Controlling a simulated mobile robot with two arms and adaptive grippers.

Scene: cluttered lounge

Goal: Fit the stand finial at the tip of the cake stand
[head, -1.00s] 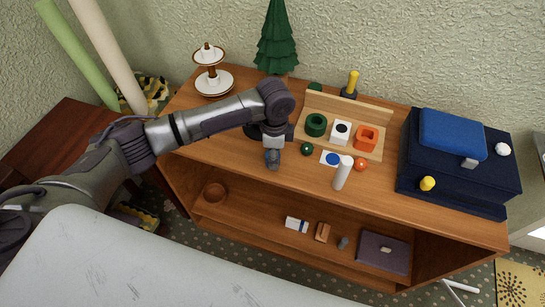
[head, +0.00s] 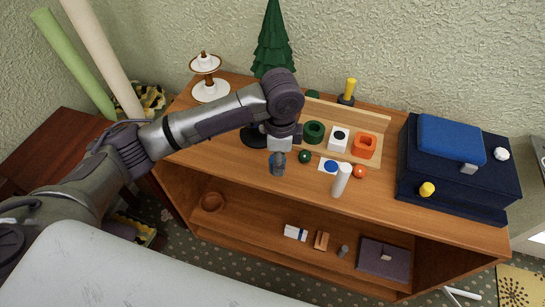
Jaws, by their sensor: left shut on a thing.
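The cake stand (head: 211,91) stands at the back left of the wooden cabinet top. It has two white tiers with brown rims, a white piece on the upper tier and a small brown tip. My left gripper (head: 278,168) points down over the cabinet top, to the right of and nearer than the stand. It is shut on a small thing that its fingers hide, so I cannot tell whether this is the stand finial. I cannot pick out a loose finial elsewhere. My right gripper is not in view.
A green tree (head: 272,45) stands behind my left arm. A wooden rack (head: 350,116) with green, white and orange blocks, a green ball (head: 305,156), an orange ball (head: 359,171) and a white cylinder (head: 341,180) lie right of the gripper. A navy box (head: 455,185) fills the right end.

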